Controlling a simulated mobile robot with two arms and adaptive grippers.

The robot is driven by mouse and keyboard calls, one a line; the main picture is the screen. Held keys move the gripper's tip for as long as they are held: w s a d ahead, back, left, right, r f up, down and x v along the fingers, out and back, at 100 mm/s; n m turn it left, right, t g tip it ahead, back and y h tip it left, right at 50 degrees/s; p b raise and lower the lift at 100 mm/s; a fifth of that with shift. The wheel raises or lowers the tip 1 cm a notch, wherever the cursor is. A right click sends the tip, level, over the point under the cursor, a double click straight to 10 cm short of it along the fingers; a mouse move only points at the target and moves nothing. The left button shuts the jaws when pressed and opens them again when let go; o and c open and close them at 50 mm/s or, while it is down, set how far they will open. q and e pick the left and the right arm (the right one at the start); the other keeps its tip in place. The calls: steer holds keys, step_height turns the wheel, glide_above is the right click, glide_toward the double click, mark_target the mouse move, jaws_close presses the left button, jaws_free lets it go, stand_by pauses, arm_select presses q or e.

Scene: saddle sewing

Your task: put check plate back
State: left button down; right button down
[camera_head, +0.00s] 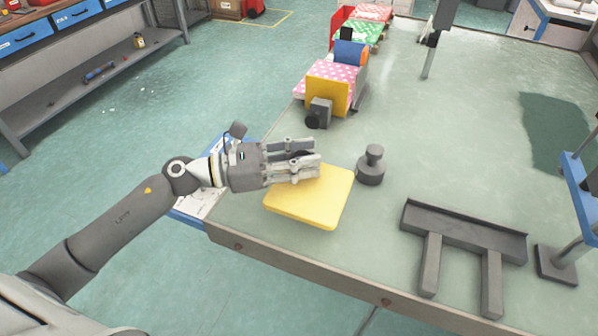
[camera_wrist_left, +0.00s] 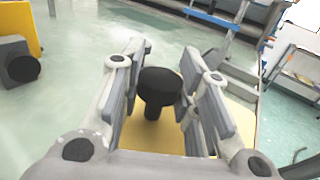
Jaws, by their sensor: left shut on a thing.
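The yellow check plate (camera_head: 322,198) lies flat near the table's front left edge in the head view. I cannot tell whether it touches the table. Its black knob (camera_wrist_left: 158,86) stands between the fingers in the left wrist view, with the yellow surface (camera_wrist_left: 160,141) below it. My left gripper (camera_head: 305,162) reaches in from the left over the plate and is shut on the knob. In the head view its fingers hide most of the knob and the plate's back left part. My right gripper is not in view.
A grey knobbed piece (camera_head: 371,166) stands just right of the plate. A grey bracket (camera_head: 464,233) lies further right. A grey clamp block (camera_head: 319,112) with an upright yellow plate (camera_head: 328,96) is behind, before pink-dotted pieces (camera_head: 334,72). The table's middle (camera_head: 450,130) is clear.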

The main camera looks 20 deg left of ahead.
arm_select(q)
steer(key=shift+w+a+f, duration=0.25)
steer(key=shift+w+f, duration=0.1)
steer(key=shift+f, duration=0.15)
steer(key=shift+w+a+f, duration=0.25)
steer(key=shift+w+f, duration=0.1)
steer(key=shift+f, duration=0.1)
step_height(320, 180, down, 3)
steer(key=shift+w+a+p, duration=0.15)
steer(key=shift+p, duration=0.45)
steer(key=shift+f, duration=0.25)
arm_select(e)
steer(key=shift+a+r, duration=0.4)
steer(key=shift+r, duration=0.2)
arm_select(q)
steer(key=shift+f, duration=0.2)
steer(key=c, duration=1.1)
jaws_free()
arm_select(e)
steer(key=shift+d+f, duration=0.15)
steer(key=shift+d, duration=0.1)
